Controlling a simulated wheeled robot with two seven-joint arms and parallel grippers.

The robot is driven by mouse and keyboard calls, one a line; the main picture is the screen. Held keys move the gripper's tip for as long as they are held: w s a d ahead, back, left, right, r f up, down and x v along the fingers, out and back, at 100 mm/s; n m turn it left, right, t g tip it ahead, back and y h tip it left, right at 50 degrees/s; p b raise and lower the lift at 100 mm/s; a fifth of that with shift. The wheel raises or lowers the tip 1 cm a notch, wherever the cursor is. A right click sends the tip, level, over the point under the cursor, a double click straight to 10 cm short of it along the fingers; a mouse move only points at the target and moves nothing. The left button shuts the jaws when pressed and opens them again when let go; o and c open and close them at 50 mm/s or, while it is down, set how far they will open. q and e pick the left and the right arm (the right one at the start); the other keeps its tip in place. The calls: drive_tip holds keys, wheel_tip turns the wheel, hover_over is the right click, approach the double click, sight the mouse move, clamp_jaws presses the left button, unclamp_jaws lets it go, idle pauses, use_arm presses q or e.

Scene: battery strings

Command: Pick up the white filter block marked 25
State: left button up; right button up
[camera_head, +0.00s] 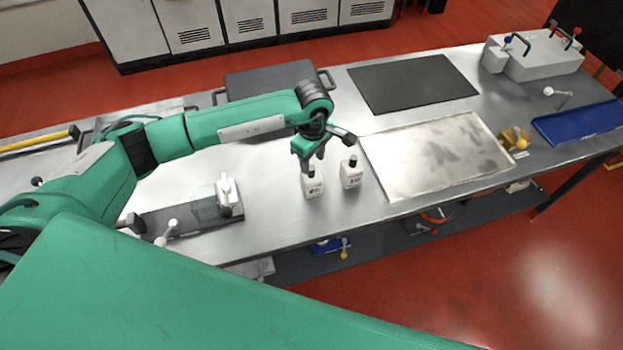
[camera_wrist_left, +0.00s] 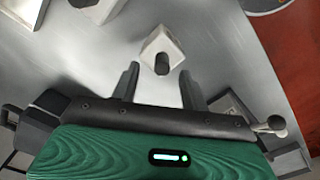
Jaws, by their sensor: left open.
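Two white blocks with black knobs stand upright on the steel table. The left block (camera_head: 313,186) is right under my left gripper (camera_head: 311,163), which points down with its fingers apart. The right block (camera_head: 352,176) stands beside it, a little further back. Both have dark marks on the front, too small to read for sure. In the left wrist view, the near block (camera_wrist_left: 160,42) lies just beyond and between the open fingertips of my left gripper (camera_wrist_left: 159,70). The other block (camera_wrist_left: 100,10) is cut off at the upper left. My right gripper is not in view.
A pale tray (camera_head: 425,162) lies to the right of the blocks, with a black mat (camera_head: 412,82) behind it. A grey plate with a white fixture (camera_head: 228,197) is on the left. A blue tray (camera_head: 580,124) and a grey box (camera_head: 540,58) sit far right.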

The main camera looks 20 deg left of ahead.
sight(311, 168)
use_arm(q)
wheel_tip(311, 168, down, 3)
drive_tip(key=shift+s+a+f+p, duration=0.1)
drive_tip(key=shift+s+a+p, duration=0.05)
drive_tip(key=shift+p, duration=0.6)
drive_tip(key=shift+f, duration=0.3)
clamp_jaws()
drive_tip(key=shift+r, duration=0.15)
